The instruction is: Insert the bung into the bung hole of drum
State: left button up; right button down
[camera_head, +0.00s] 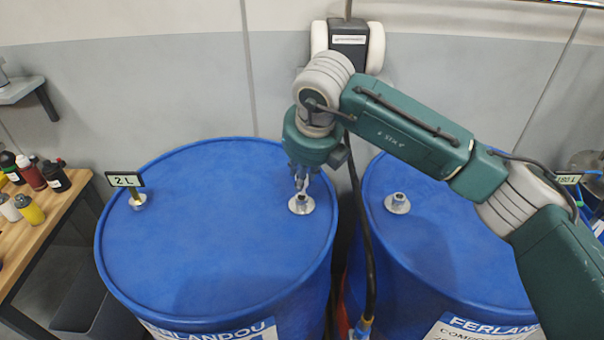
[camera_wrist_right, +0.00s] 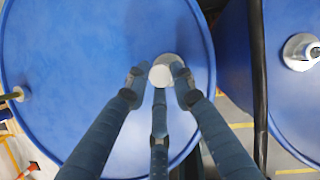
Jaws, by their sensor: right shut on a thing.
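My right gripper (camera_head: 301,184) points down over the right-hand fitting (camera_head: 301,205) on top of the left blue drum (camera_head: 215,240). In the right wrist view its three dark fingers (camera_wrist_right: 160,88) close around a pale round piece, the bung (camera_wrist_right: 161,76), at their tips. A pale ring shows just behind it. The bung is right at or just above the bung hole; how deep it sits I cannot tell, as the fingers hide its lower part. My left gripper is out of view.
A second blue drum (camera_head: 440,260) with its own metal fitting (camera_head: 397,203) stands at the right. A "2 L" tag (camera_head: 125,180) stands on the left drum's other fitting. A black hose (camera_head: 364,230) hangs between the drums. A wooden bench (camera_head: 50,215) with bottles is at far left.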

jog(key=shift+b, duration=0.4)
dwell(0.5)
jog(key=shift+b, duration=0.3)
dwell(1.0)
jog(key=shift+f+b, duration=1.85)
jog(key=shift+b, duration=0.35)
jog(key=c, duration=1.4)
grip_release()
jog(key=shift+r, duration=0.1)
jog(key=v, duration=1.2)
